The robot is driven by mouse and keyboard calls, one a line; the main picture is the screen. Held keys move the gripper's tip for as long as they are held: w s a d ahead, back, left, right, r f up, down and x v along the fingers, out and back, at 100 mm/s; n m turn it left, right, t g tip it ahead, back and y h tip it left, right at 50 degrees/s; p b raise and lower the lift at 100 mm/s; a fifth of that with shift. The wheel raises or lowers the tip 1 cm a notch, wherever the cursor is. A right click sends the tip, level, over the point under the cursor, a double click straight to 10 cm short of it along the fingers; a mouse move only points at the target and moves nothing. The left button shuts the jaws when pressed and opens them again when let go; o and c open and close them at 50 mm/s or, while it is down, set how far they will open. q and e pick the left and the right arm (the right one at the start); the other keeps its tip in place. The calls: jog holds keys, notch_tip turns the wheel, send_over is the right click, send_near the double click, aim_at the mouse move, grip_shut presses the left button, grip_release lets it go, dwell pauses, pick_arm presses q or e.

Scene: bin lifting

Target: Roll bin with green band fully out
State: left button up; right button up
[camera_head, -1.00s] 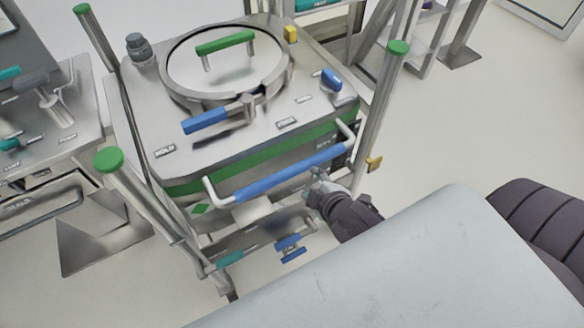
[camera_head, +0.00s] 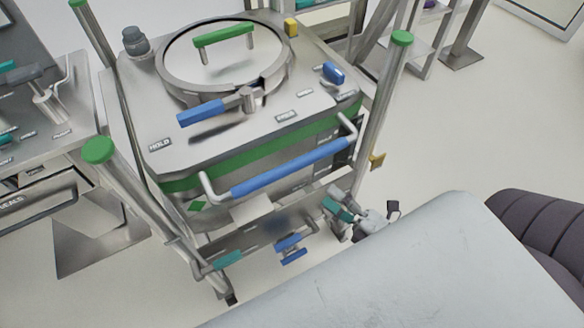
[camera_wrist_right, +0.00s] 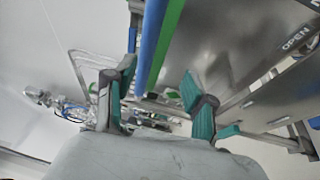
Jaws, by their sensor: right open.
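The bin with the green band (camera_head: 270,149) stands upright in a metal frame with green-capped posts. Its round lid (camera_head: 224,68) carries a green handle and a blue lever. A blue push handle (camera_head: 290,168) runs across its front, and a blue latch (camera_head: 289,248) sits low on the frame. My right gripper (camera_head: 362,208) is open, below and right of the blue handle's right end, apart from it. In the right wrist view the teal fingers (camera_wrist_right: 158,84) are spread, with the blue bar (camera_wrist_right: 152,45) and green band (camera_wrist_right: 168,40) beyond them. My left gripper is out of view.
Another metal unit (camera_head: 40,135) stands close on the left, with a drawer front below. A metal rack (camera_head: 420,40) stands behind on the right. A yellow block (camera_head: 377,161) juts from the right post.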

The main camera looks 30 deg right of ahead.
aim_at(292, 167)
jog(key=shift+n+t+y, duration=0.4)
jog(key=shift+n+y, duration=0.3)
jog(key=p+x, duration=0.1)
jog(key=x, duration=0.3)
jog(key=p+x, duration=0.1)
jog(key=x, duration=0.2)
jog(key=r+p+x, duration=0.1)
jog(key=x, duration=0.3)
jog(key=shift+w+a+p, duration=0.1)
jog(key=shift+w+p, duration=0.1)
jog(key=shift+p, duration=0.2)
jog(key=shift+w+a, duration=0.15)
jog(key=shift+w, duration=0.15)
jog(key=shift+c, duration=0.2)
grip_shut()
jog(key=shift+s, duration=0.1)
